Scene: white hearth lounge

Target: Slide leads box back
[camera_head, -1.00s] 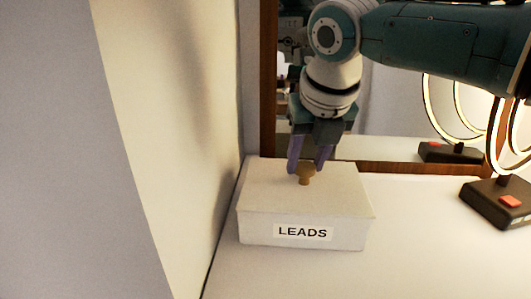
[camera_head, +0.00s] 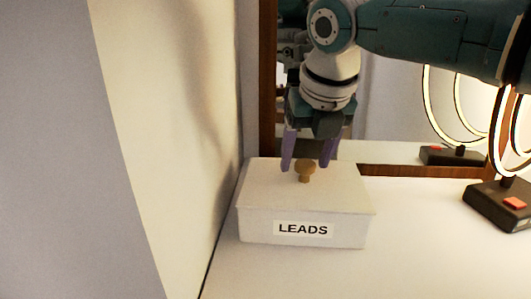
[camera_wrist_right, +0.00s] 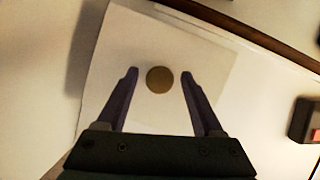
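The white leads box (camera_head: 270,228) stands on the white surface close to the wall, with a "LEADS" label on its front. Its lid carries a round brown knob (camera_head: 305,168), which also shows in the right wrist view (camera_wrist_right: 160,79). My right gripper (camera_head: 308,166) is above the lid at the knob. Its purple fingers are spread, one on each side of the knob, with a gap to it on both sides in the right wrist view (camera_wrist_right: 159,73). My left gripper is in no frame.
A wall (camera_head: 180,120) rises close along the box's left side. A wood-framed mirror (camera_head: 400,170) stands behind the box. A ring lamp on a dark base with a red button (camera_head: 497,205) stands to the right. The surface in front of the lamp is clear.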

